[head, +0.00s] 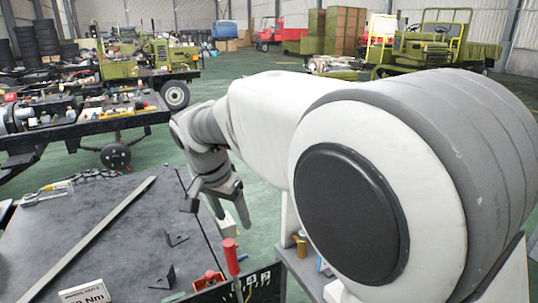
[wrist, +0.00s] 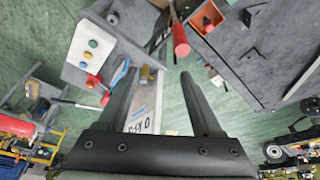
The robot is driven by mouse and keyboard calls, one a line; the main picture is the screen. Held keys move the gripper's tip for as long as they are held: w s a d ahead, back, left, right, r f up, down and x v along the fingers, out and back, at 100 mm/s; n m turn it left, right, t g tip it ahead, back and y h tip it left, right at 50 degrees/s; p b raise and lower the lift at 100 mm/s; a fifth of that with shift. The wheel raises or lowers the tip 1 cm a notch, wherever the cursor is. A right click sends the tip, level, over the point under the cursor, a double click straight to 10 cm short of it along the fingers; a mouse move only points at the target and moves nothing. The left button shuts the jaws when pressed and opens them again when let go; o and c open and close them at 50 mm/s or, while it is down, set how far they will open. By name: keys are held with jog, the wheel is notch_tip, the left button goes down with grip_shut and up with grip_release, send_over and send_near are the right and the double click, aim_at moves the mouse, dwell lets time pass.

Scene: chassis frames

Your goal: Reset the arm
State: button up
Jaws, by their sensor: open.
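My arm reaches across the head view from the right, bent down at the wrist. My gripper (head: 220,205) hangs over the right edge of the dark workbench (head: 50,240), fingers pointing down. In the wrist view my gripper (wrist: 158,75) has its two dark fingers spread wide, with nothing held between them. A red-handled tool (head: 231,258) stands near the bench's front right corner, below the gripper in the head view. Its red handle (wrist: 180,40) shows beyond the fingertips in the wrist view. My upper arm hides much of the right side of the head view.
A long metal bar (head: 90,240), black brackets (head: 176,238) and a white sign (head: 85,292) lie or stand on the bench. A cluttered cart (head: 100,125) is behind at left. Green floor lies between.

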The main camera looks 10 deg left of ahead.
jog(key=s+d+r+n+y, duration=0.1)
jog(key=s+d+r, duration=0.2)
jog(key=d, duration=0.5)
jog(key=s+d+r+n, duration=0.15)
jog(key=s+d, duration=0.25)
jog(key=d, duration=0.5)
jog(key=s+d+f+n+t, duration=0.1)
jog(key=s+d+f+t, duration=0.1)
jog(key=s+d, duration=0.8)
jog(key=shift+s+d+f, duration=0.15)
jog(key=shift+s+f, duration=0.05)
jog(key=shift+s, duration=1.2)
jog(key=shift+n, duration=0.25)
